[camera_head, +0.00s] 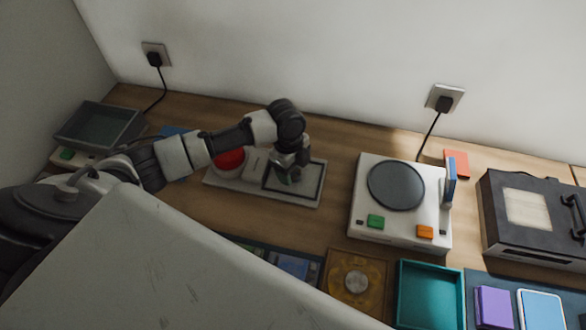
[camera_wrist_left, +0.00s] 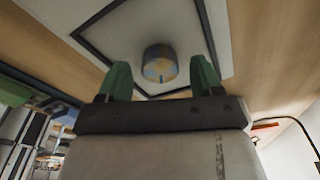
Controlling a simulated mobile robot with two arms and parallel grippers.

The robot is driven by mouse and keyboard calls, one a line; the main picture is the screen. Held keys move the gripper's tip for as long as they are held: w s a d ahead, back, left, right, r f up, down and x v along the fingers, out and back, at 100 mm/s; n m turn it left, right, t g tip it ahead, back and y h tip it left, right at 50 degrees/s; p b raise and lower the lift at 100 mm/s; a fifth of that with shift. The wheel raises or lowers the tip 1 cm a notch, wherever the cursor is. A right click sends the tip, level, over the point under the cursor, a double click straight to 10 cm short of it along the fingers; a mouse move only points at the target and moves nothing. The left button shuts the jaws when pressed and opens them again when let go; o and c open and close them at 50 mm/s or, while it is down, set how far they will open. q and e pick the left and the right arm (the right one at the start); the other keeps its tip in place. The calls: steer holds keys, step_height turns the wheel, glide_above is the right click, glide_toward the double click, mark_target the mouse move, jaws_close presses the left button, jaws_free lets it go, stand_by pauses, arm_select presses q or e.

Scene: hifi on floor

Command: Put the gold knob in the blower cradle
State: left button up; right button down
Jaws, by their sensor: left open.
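My left gripper (camera_head: 288,178) is open above a white base (camera_head: 228,188) with a black square outline. In the left wrist view its green fingertips (camera_wrist_left: 160,82) are apart. A short round knob (camera_wrist_left: 159,62), greyish with gold and blue patches, stands inside the black outline, just beyond and between the fingertips. They do not seem to grip it. In the head view my gripper hides the knob. A red round thing (camera_head: 230,159) sits at the left of the white base. I cannot tell for certain which thing is the blower cradle. My right gripper is not in view.
A white turntable-like device (camera_head: 365,215) stands to the right, then a dark box (camera_head: 500,215) with a handle. In front are a gold square tray (camera_head: 338,262), a teal tray (camera_head: 403,300) and a purple block (camera_head: 494,306). Bare wood lies between the white base and the device.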

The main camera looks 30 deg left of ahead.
arm_select(q)
step_height(320, 180, up, 11)
steer(key=a+b, duration=0.1)
steer(key=shift+a+r, duration=0.15)
steer(key=shift+a, duration=0.05)
stand_by(0.5)
